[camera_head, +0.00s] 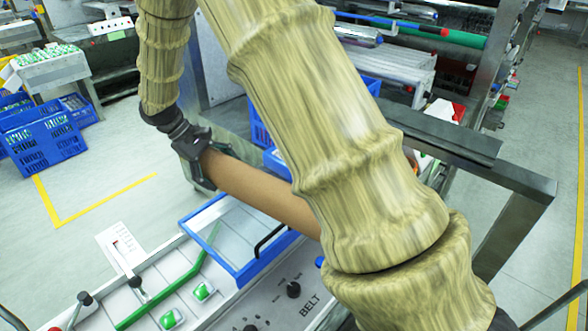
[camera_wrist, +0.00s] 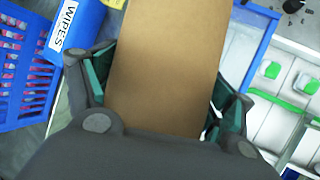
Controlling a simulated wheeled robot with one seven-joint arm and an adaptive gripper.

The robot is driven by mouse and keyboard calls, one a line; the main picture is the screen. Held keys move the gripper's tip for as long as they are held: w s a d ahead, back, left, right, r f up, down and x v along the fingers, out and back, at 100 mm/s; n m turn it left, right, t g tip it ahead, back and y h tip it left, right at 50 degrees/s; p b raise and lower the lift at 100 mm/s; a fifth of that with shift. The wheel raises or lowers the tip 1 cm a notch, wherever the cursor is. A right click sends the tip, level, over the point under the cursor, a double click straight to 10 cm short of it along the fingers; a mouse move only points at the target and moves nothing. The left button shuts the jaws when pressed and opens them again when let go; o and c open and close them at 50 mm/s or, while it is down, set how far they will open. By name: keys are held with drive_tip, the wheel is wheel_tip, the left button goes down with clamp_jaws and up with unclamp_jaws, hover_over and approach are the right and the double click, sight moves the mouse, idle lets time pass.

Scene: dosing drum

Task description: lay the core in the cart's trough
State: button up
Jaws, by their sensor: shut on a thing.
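The core is a brown cardboard tube (camera_head: 262,192). My gripper (camera_head: 203,160) is shut around its left end and holds it above the control panel, tilted down to the right in the head view. Its right part is hidden behind my arm. In the wrist view the core (camera_wrist: 165,70) runs up between the fingers of my gripper (camera_wrist: 165,100), with one finger on each side. I cannot make out the cart's trough in either view; my arm covers much of the middle.
A control panel (camera_head: 262,302) with knobs, green buttons and a blue-framed tray (camera_head: 243,275) lies below the core. Blue crates (camera_head: 45,140) stand on the floor at the left. A grey metal frame (camera_head: 520,184) stands at the right. Floor with yellow lines is clear at the left.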

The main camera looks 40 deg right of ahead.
drive_tip(key=s+d+n+h, duration=0.1)
drive_tip(key=s+d+n, duration=0.15)
drive_tip(key=d, duration=0.55)
drive_tip(key=shift+w+f+p, duration=0.2)
drive_tip(key=shift+f+p, duration=0.4)
drive_tip(key=shift+f, duration=0.9)
drive_tip(key=shift+w+f+p, duration=0.2)
drive_tip(key=shift+f+p, duration=0.35)
drive_tip(key=shift+f, duration=0.9)
drive_tip(key=shift+w+f+p, duration=0.2)
drive_tip(key=shift+f+p, duration=0.4)
drive_tip(key=shift+f, duration=0.9)
drive_tip(key=o, duration=1.1)
drive_tip(key=shift+o, duration=0.2)
drive_tip(key=shift+a+r, duration=0.1)
